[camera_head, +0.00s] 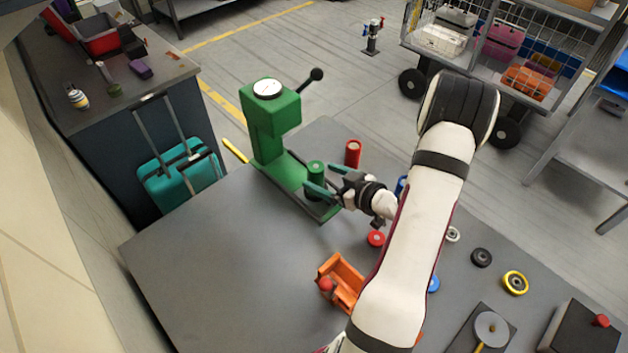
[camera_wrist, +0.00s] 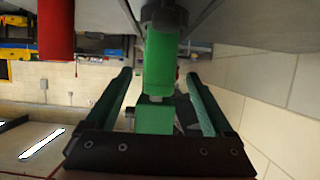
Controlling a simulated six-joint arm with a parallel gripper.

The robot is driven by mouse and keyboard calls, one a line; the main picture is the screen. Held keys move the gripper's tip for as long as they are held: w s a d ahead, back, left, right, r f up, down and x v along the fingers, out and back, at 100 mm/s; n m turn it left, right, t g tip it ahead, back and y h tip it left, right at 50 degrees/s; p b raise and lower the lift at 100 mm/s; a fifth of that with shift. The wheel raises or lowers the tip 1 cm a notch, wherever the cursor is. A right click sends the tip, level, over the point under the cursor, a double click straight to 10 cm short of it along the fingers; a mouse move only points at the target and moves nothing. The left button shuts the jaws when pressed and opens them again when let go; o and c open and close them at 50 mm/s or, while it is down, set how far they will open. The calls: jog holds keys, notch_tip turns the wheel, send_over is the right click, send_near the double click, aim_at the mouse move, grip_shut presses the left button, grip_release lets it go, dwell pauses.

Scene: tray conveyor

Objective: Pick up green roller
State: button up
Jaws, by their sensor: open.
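The green roller (camera_head: 315,168) stands upright at the front of the green press (camera_head: 272,125) in the head view. My gripper (camera_head: 318,176) reaches in from the right, with its two teal fingers open on either side of the roller. In the wrist view, which is upside down, the open fingers (camera_wrist: 158,75) flank a green body. I cannot tell there how much of it is roller and how much press, or whether either finger touches the roller. The roller's lower part is partly hidden by the near finger in the head view.
A red roller (camera_head: 353,152) stands close behind the gripper and shows large in the wrist view (camera_wrist: 55,28). An orange bin (camera_head: 340,285) and several small wheels lie near my arm. The left of the grey table (camera_head: 215,255) is clear.

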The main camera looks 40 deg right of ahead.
jog(key=x, duration=0.7)
jog(key=shift+s+f, duration=0.2)
jog(key=shift+f, duration=0.2)
grip_shut()
